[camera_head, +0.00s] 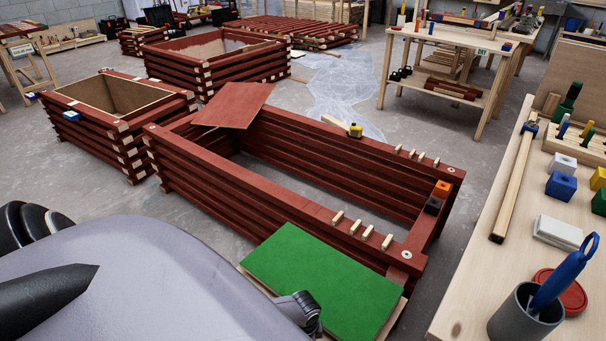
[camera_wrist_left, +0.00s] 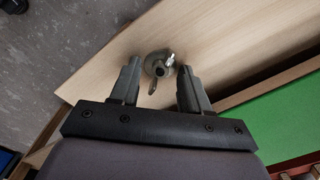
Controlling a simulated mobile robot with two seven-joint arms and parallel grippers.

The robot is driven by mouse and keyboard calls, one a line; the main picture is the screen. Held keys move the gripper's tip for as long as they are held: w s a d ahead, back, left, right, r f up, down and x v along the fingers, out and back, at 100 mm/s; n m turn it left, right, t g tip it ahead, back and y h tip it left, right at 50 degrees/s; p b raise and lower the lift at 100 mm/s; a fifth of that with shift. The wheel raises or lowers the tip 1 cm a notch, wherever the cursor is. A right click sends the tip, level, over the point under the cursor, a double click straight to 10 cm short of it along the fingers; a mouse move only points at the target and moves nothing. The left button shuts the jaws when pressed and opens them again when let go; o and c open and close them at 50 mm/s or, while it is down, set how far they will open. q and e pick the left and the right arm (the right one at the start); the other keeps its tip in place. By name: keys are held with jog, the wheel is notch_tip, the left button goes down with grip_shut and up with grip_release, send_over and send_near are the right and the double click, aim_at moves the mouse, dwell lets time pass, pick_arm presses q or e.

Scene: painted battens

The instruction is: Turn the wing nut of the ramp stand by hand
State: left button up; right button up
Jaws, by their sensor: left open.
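The ramp stand has a green top (camera_head: 318,282) and stands in front of the near red batten frame. Its light wooden side board (camera_wrist_left: 215,35) and green top (camera_wrist_left: 282,112) show in the left wrist view. The metal wing nut (camera_wrist_left: 157,66) sits on that board, with one wing pointing down in the picture. My left gripper (camera_wrist_left: 158,69) is open, its two fingers on either side of the nut with visible gaps. I cannot tell from here whether the tips reach its depth. My right gripper is not in view.
The long red batten frame (camera_head: 300,205) stands behind the ramp, with small wood blocks and a yellow tape measure (camera_head: 355,131) on its rails. A workbench (camera_head: 465,290) at right holds a grey cup (camera_head: 520,318) and coloured blocks.

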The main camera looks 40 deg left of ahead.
pick_arm(q)
notch_tip(320, 180, up, 7)
jog(key=p, duration=0.3)
dwell(0.4)
